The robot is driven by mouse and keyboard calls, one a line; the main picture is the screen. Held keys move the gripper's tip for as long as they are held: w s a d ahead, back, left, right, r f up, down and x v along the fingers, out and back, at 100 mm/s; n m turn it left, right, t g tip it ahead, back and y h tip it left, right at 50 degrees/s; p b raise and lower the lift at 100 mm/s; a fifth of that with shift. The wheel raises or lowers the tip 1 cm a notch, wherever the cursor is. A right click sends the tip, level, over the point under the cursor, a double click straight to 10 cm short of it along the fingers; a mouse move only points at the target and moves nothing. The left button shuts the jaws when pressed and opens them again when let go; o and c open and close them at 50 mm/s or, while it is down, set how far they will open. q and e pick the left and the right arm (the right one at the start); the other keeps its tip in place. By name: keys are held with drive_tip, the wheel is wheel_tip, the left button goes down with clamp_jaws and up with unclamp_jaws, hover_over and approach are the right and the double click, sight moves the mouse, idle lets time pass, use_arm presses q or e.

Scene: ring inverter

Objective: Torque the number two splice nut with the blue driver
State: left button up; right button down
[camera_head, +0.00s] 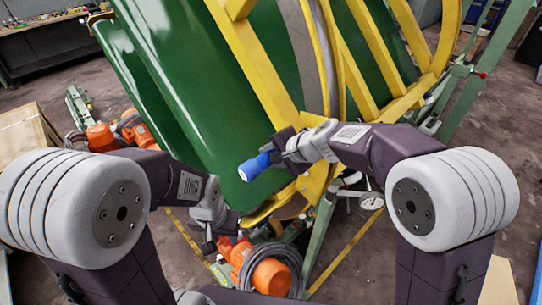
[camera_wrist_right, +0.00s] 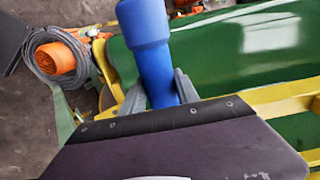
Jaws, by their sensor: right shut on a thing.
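The blue driver (camera_head: 254,167) is held in my right gripper (camera_head: 277,156), in front of the large green cylinder. In the right wrist view the driver (camera_wrist_right: 147,45) stands up between the two grey fingers (camera_wrist_right: 160,97), which are shut on it, and its wide end points away from the wrist. My left gripper (camera_head: 220,232) hangs low at the middle of the head view, near the orange motor, apart from the driver. Whether its fingers are open or shut is unclear. I cannot make out the number two splice nut in either view.
The green cylinder (camera_head: 190,60) sits in a yellow frame (camera_head: 255,70) with a sloping green leg (camera_head: 322,235). An orange motor with coiled hose (camera_head: 270,275) lies below. A workbench (camera_head: 50,45) stands far left.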

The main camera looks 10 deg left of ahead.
drive_tip(key=shift+w+d+r, duration=0.1)
drive_tip(key=shift+w+d, duration=0.3)
drive_tip(key=shift+w, duration=0.1)
idle(0.4)
drive_tip(key=shift+w+d+r, duration=0.15)
drive_tip(key=shift+w+d, duration=0.25)
drive_tip(key=shift+w, duration=0.15)
idle(1.7)
idle(0.4)
drive_tip(key=shift+s+a+b, duration=0.3)
drive_tip(key=shift+s+a, duration=0.35)
drive_tip(key=shift+s, duration=0.2)
drive_tip(key=shift+s+a, duration=0.9)
drive_tip(key=shift+s, duration=0.25)
